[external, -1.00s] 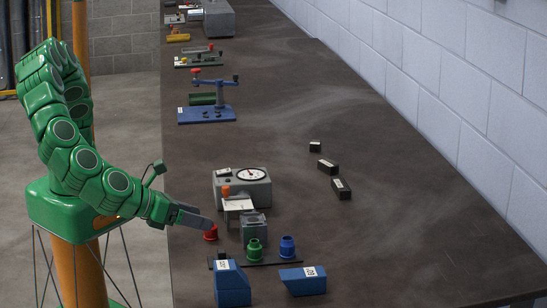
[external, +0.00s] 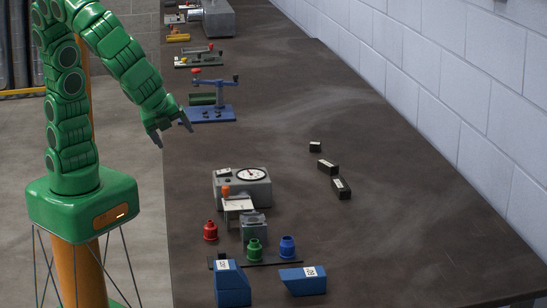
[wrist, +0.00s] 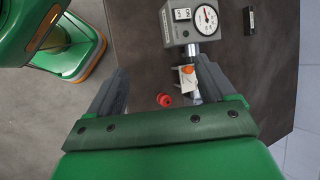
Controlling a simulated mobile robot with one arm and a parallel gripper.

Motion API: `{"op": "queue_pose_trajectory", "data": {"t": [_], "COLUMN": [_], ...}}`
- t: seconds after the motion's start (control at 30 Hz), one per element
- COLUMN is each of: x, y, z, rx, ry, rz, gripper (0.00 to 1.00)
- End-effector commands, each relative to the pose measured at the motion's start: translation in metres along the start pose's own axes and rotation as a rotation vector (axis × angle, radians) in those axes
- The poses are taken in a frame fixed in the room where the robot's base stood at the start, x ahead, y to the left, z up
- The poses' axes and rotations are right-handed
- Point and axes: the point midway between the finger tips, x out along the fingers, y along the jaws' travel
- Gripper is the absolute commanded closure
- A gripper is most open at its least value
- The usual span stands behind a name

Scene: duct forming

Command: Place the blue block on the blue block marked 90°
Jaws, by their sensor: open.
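Two blue blocks stand at the near end of the bench in the external view. The left blue block (external: 232,288) is taller, with a sloped top and a white label. The right blue block (external: 303,283) is lower and wedge-like, also with a white label. Both labels are too small to read surely, so I cannot tell which is marked 90°. My gripper (external: 172,134) is open and empty, raised by the bench's left edge, well behind the blocks. In the wrist view my gripper's fingers (wrist: 163,75) are spread apart; no blue block shows there.
A red piece (external: 210,231) stands near the left edge; green (external: 254,249) and blue (external: 287,246) round pieces stand on a dark strip. A grey dial gauge box (external: 242,190) is behind them. Several black blocks (external: 328,167) lie mid-bench. The right side is clear.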

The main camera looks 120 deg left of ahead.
Motion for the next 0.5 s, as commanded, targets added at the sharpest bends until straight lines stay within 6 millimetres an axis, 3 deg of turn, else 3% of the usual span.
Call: {"op": "queue_pose_trajectory", "data": {"t": [0.2, 0.5], "x": [0.004, -0.002], "y": [0.040, 0.105], "z": [0.047, 0.093], "rx": [-0.189, -0.414], "ry": [0.040, 0.085], "rz": [0.163, 0.381], "gripper": [0.17, 0.17]}}
